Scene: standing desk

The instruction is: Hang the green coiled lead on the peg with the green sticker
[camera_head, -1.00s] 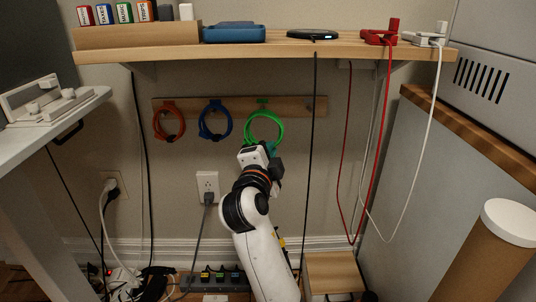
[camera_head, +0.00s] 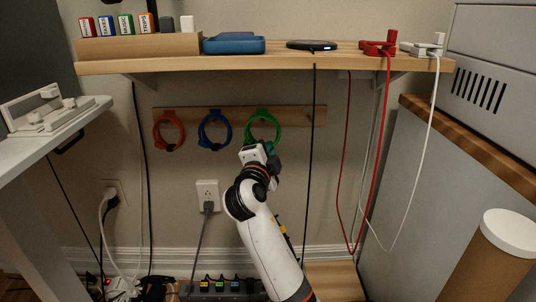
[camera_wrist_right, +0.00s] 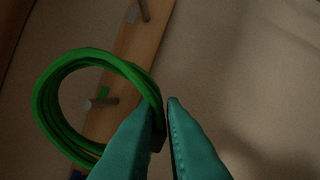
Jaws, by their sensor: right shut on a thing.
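The green coiled lead (camera_head: 281,131) hangs in front of the right part of the wooden peg rail. My right gripper (camera_head: 267,148) is at its lower edge; in the right wrist view its teal fingers (camera_wrist_right: 166,112) are shut on the side of the green coil (camera_wrist_right: 42,108). There, the peg (camera_wrist_right: 98,103) with the green sticker (camera_wrist_right: 104,92) shows inside the coil's opening. I cannot tell whether the peg tip passes through the loop. In the head view the coil hides the sticker. My left gripper is not in view.
An orange coil (camera_head: 156,134) and a blue coil (camera_head: 201,133) hang to the left on the rail (camera_head: 295,115). A bare peg (camera_wrist_right: 145,10) shows in the right wrist view. A black cable (camera_head: 313,170) hangs just right of the coil. The shelf (camera_head: 250,62) overhangs the rail.

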